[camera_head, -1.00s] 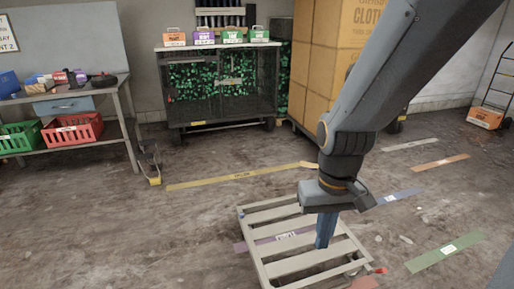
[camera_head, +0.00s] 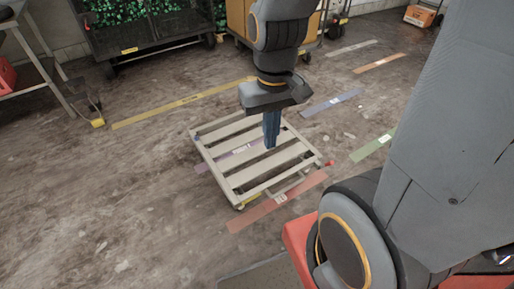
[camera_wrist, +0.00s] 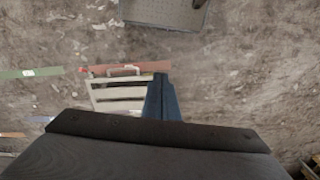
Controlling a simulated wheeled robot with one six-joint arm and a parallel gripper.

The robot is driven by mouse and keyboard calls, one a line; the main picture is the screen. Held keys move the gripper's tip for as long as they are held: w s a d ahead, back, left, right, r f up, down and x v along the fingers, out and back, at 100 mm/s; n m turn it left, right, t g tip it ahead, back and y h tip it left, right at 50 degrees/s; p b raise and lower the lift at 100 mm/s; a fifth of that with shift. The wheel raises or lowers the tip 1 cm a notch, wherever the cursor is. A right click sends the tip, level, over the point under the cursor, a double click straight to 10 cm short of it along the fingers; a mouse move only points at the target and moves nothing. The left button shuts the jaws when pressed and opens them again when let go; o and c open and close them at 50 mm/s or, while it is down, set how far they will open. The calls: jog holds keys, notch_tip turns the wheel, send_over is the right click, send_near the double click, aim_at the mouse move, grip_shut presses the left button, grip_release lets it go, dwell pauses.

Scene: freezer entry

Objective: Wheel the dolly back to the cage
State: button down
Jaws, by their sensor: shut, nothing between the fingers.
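The dolly (camera_head: 245,175) is a low beige slatted platform on the floor, over a purple strip, with a red spot near its right corner. My gripper (camera_head: 271,146) points down over the dolly's middle, its blue fingers shut and empty; whether they touch a slat I cannot tell. In the wrist view my gripper (camera_wrist: 162,92) covers part of the dolly (camera_wrist: 115,92), whose slats and a small handle-like bar show left of the fingers. The dark mesh cage (camera_head: 145,42) with green contents stands at the back left; its top is cut off.
A yellow floor line (camera_head: 180,103) runs between dolly and cage, with bare floor there. A red strip (camera_head: 278,199) lies just in front of the dolly; blue (camera_head: 330,103) and green strips lie to its right. A dark mat (camera_head: 262,272) lies nearest.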

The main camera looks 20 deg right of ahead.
aim_at(290, 187)
jog(key=c, duration=2.5)
grip_release()
